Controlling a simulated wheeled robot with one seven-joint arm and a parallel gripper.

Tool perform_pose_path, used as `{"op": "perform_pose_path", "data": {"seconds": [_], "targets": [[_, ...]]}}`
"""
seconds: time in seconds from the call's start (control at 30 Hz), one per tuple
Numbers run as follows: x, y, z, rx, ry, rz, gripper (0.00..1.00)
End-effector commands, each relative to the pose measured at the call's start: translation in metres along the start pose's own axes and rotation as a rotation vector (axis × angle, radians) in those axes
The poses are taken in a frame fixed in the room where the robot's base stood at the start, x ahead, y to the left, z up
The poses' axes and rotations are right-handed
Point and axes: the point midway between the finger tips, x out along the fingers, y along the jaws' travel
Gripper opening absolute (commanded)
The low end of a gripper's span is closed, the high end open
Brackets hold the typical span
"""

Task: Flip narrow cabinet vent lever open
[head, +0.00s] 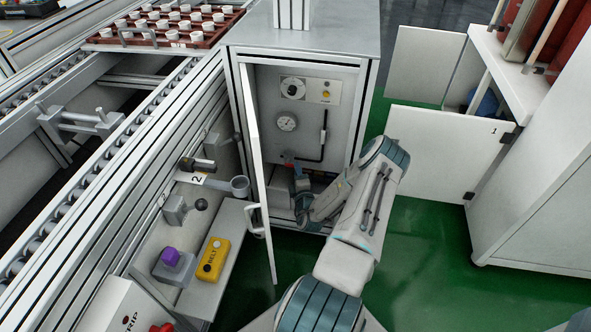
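The narrow cabinet (300,38) stands in the middle with its door (256,150) swung open to the left. Inside, its back panel holds a knob plate, a round gauge (287,122) and a thin black bar (323,132) running down and bending left. A small red part (288,158) shows low at the left of the interior; I cannot tell whether this or another part is the vent lever. My arm reaches into the cabinet from the lower right. My gripper (299,180) is low inside, close below the red part. Its fingers are too small and covered to read, and contact is unclear.
The open door with its handle (256,228) stands left of my arm. A white cabinet with an open door marked 1 (440,150) stands right. Green floor lies between.

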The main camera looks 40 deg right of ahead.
Motion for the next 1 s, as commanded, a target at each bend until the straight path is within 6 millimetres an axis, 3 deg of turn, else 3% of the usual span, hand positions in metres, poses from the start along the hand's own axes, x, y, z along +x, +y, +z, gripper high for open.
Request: {"op": "perform_pose_path", "data": {"seconds": [0.23, 0.6, 0.73, 1.0], "targets": [[0.031, -0.001, 0.001, -0.002, 0.000, 0.002, 0.35], [0.037, 0.000, 0.002, 0.000, -0.002, 0.000, 0.35], [0.037, 0.000, 0.002, 0.000, -0.002, 0.000, 0.02], [0.036, 0.001, 0.000, -0.006, -0.001, -0.003, 0.00]]}}
